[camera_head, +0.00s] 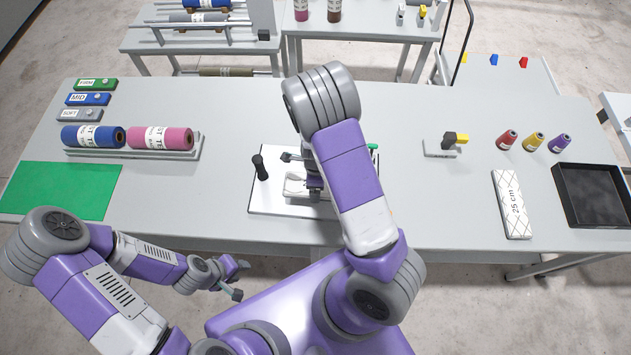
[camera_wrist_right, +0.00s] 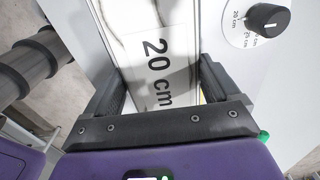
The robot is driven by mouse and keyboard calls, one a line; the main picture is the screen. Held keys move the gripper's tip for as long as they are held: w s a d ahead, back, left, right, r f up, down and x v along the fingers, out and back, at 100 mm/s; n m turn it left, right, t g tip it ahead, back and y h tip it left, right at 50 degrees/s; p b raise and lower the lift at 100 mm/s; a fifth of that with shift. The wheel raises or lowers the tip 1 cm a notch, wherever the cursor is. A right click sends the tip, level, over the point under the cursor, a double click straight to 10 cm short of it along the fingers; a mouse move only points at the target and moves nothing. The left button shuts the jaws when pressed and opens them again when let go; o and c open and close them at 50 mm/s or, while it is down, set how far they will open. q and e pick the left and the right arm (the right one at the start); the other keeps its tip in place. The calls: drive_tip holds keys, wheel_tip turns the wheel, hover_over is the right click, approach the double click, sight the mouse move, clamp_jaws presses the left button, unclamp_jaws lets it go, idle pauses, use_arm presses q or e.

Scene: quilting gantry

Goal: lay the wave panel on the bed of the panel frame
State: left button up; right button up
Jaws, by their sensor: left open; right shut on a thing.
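The wave panel (camera_wrist_right: 155,60), white with dark wavy lines and a "20 cm" label, lies between the two fingers of my right gripper (camera_wrist_right: 160,92), which is shut on it. The panel frame (camera_head: 262,196), a pale base with a black handle (camera_head: 260,167), stands at the middle front of the table. My right arm hides most of the frame and the panel in the head view. I cannot tell whether the panel touches the bed. A dial (camera_wrist_right: 267,19) with cm marks is beside the panel. My left gripper (camera_head: 239,280) is open and empty before the table's front edge.
A diamond-patterned "25 cm" panel (camera_head: 512,204) and a black tray (camera_head: 590,196) lie at the right. Several thread cones (camera_head: 533,142) stand behind them. A rack with blue and pink rolls (camera_head: 160,138) and a green mat (camera_head: 60,190) are at the left.

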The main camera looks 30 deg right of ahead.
wheel_tip(320, 180, down, 2)
drive_tip(key=shift+d+f+b, duration=0.1)
drive_tip(key=shift+d+b, duration=0.05)
drive_tip(key=shift+b, duration=0.5)
drive_tip(key=shift+s+d+f+b, duration=0.3)
drive_tip(key=shift+d+f+b, duration=0.1)
drive_tip(key=shift+f+b, duration=0.2)
drive_tip(key=shift+s+d+f+b, duration=0.3)
drive_tip(key=shift+d+f+b, duration=0.15)
drive_tip(key=shift+f, duration=0.1)
drive_tip(key=shift+f, duration=0.15)
drive_tip(key=o, duration=0.8)
drive_tip(key=shift+c, duration=0.2)
drive_tip(key=shift+r+p, duration=1.2)
drive_tip(key=shift+r, duration=2.55)
